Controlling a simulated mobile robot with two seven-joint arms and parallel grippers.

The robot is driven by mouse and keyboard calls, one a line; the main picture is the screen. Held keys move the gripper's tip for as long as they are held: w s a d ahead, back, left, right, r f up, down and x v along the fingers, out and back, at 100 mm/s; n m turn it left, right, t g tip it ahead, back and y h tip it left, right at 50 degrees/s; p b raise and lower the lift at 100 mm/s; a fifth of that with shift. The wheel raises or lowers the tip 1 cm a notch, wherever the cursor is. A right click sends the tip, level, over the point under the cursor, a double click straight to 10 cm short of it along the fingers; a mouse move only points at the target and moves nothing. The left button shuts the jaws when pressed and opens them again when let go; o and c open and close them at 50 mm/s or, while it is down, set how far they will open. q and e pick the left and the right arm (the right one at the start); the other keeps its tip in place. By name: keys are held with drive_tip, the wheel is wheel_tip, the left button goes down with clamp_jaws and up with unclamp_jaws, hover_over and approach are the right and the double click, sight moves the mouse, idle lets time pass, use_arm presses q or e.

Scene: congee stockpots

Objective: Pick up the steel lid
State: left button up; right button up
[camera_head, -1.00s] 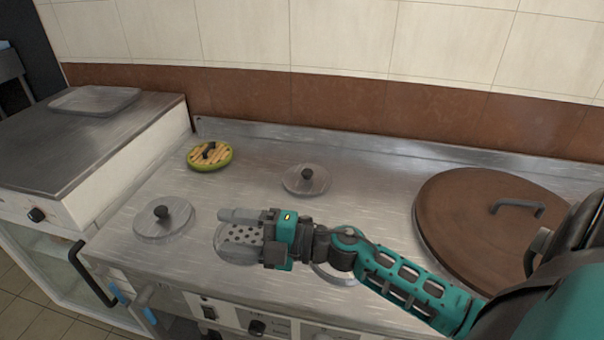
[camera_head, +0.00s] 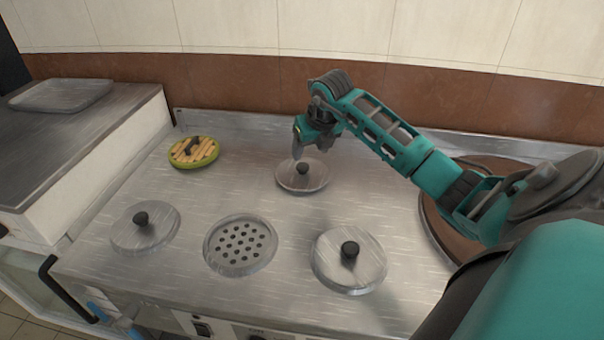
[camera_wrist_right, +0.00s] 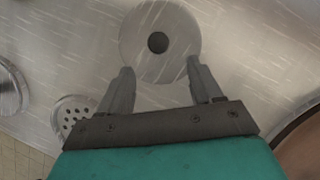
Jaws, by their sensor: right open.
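A round steel lid (camera_head: 314,182) with a black knob lies at the middle back of the steel counter. In the right wrist view the lid (camera_wrist_right: 140,55) is just ahead of the fingers, with its knob near their midline. My right gripper (camera_head: 298,150) hangs fingers down over this lid's back edge, close to the knob. It is open and empty, and its spread fingers show in the right wrist view (camera_wrist_right: 160,67). Similar steel lids lie at the left (camera_head: 128,238) and front right (camera_head: 330,268). My left gripper is out of view.
A perforated round well (camera_head: 240,245) lies between the two front lids. A green-rimmed slatted lid (camera_head: 193,153) sits at the back left. A large brown lid (camera_head: 436,225) is partly behind my right arm. A grey tray (camera_head: 62,95) stands on the left unit.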

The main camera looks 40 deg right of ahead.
sight(303, 165)
drive_tip(key=b+x, duration=0.1)
drive_tip(key=x, duration=0.6)
drive_tip(key=shift+w, duration=0.25)
drive_tip(key=shift+w+d+f, duration=0.1)
drive_tip(key=shift+w+f, duration=0.15)
drive_tip(key=shift+f, duration=0.25)
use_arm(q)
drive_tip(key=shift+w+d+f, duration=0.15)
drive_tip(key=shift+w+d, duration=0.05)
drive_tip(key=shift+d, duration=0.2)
use_arm(e)
drive_tip(key=shift+c, duration=0.2)
drive_tip(key=c, duration=0.6)
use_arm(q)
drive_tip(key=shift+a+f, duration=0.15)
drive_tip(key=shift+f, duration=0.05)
use_arm(e)
drive_tip(key=c, duration=0.5)
drive_tip(key=shift+r, duration=0.1)
